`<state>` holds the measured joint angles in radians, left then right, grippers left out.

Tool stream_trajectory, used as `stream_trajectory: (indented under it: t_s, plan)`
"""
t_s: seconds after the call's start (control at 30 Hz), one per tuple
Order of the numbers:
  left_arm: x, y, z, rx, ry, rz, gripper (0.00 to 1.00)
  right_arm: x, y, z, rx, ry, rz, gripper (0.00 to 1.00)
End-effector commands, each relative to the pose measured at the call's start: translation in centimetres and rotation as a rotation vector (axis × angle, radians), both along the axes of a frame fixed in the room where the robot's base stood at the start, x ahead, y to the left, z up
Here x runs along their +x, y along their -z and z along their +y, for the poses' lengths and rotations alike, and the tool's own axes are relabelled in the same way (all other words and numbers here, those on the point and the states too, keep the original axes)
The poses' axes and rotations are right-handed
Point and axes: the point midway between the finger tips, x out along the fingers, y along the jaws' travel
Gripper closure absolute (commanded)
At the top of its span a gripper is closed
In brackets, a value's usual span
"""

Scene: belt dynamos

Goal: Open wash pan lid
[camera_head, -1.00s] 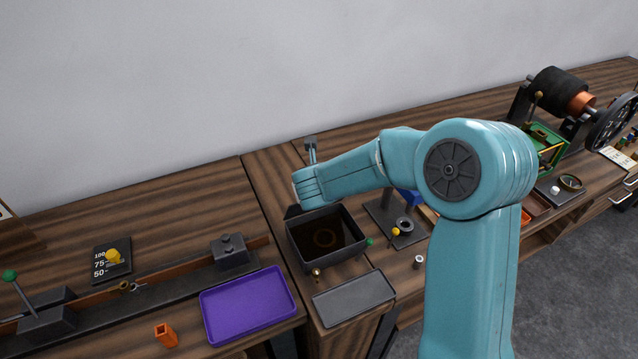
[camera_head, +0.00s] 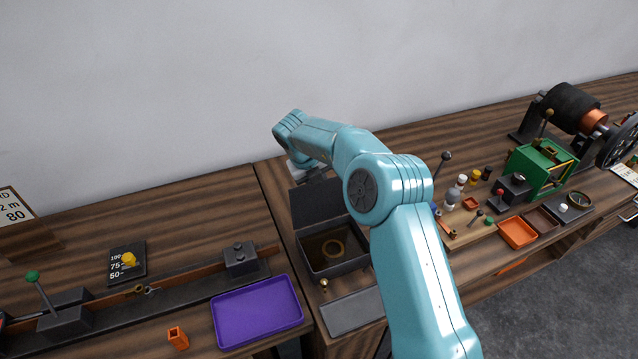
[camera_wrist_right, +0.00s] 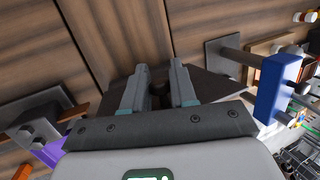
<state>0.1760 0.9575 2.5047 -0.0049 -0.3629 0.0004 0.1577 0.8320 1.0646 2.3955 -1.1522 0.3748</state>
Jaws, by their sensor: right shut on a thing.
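The wash pan (camera_head: 303,258) is a dark open box with dark liquid and a brass-coloured ring (camera_head: 333,248) inside. Its dark lid (camera_head: 316,206) stands raised at the pan's back edge, facing the front. My right gripper (camera_head: 314,174) is at the lid's top edge, partly hidden by my own arm. In the right wrist view the gripper (camera_wrist_right: 160,84) has its two fingers around a small dark part at the lid (camera_wrist_right: 212,86), shut on it. My left gripper is not in view.
A grey tray (camera_head: 352,312) lies in front of the pan, with a small brass knob (camera_head: 324,284) between. A purple tray (camera_head: 257,311) is to the left. A block with a blue part (camera_wrist_right: 276,88) stands beside the lid. The wall is close behind.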

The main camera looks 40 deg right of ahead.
Motion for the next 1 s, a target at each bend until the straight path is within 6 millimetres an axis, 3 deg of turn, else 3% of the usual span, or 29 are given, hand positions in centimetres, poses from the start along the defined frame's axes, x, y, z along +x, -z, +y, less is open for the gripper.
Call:
stream_trajectory:
  t_s: [0.5, 0.53, 0.57, 0.87, 1.0]
  plan:
    - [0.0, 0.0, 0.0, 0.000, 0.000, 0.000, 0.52, -0.1, 0.5, 0.2, 0.011, -0.001, 0.027, 1.00]
    - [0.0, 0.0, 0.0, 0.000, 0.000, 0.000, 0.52, -0.1, 0.5, 0.2, 0.011, -0.001, 0.027, 0.67]
    - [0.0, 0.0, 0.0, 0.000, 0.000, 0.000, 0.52, -0.1, 0.5, 0.2, 0.010, -0.001, 0.026, 0.57]
    - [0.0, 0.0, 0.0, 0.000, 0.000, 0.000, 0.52, 0.0, 0.2, 0.1, 0.009, -0.002, 0.020, 0.55]
    - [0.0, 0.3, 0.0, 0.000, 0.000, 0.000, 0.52, 0.1, -0.9, 0.5, 0.007, -0.002, 0.016, 0.55]
